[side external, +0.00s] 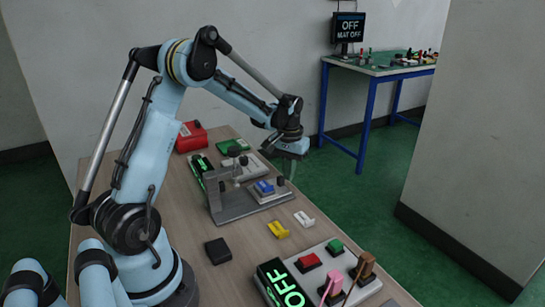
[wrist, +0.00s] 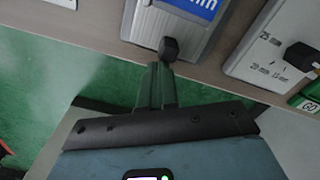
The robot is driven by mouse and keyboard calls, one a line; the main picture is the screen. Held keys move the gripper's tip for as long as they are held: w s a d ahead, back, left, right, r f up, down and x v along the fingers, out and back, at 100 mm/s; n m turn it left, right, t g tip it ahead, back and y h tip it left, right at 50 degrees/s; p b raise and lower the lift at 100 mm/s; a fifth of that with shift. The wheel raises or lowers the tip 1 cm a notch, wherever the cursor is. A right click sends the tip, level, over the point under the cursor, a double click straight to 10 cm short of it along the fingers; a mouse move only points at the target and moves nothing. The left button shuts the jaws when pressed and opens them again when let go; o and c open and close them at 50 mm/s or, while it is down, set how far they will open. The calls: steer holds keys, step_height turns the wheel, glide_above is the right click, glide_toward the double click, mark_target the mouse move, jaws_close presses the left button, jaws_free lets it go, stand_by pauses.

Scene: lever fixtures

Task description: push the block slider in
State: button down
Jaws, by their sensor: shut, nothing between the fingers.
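The block slider (side external: 264,188) is a blue block on a grey metal base, with a black knob at its right end. In the wrist view its blue block (wrist: 195,6) shows at the top edge, and the black knob (wrist: 168,48) sticks out past the base edge towards me. My gripper (side external: 291,172) is beyond the table edge by the knob. In the wrist view my gripper (wrist: 161,70) has its fingers shut and empty, with the tips right at the knob; I cannot tell whether they touch.
A white fixture with a millimetre scale (wrist: 272,48) and its own black knob lies to the right in the wrist view. A grey bracket (side external: 216,190) stands beside the slider. Yellow (side external: 278,229) and white (side external: 304,219) small parts lie nearer the camera. Open floor lies beyond the table edge.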

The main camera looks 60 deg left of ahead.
mark_target(267, 185)
steer(key=shift+s, duration=0.1)
steer(key=shift+s, duration=3.9)
steer(key=shift+w, duration=0.45)
step_height(267, 185, up, 8)
steer(key=s+d+r+m+t, duration=0.1)
steer(key=s+d+m+t, duration=0.1)
steer(key=d, duration=0.7)
steer(key=s+d+r+m+t, duration=0.2)
steer(key=d+m+t, duration=0.2)
steer(key=d, duration=0.6)
steer(key=shift+s+t, duration=0.4)
steer(key=shift+t, duration=0.2)
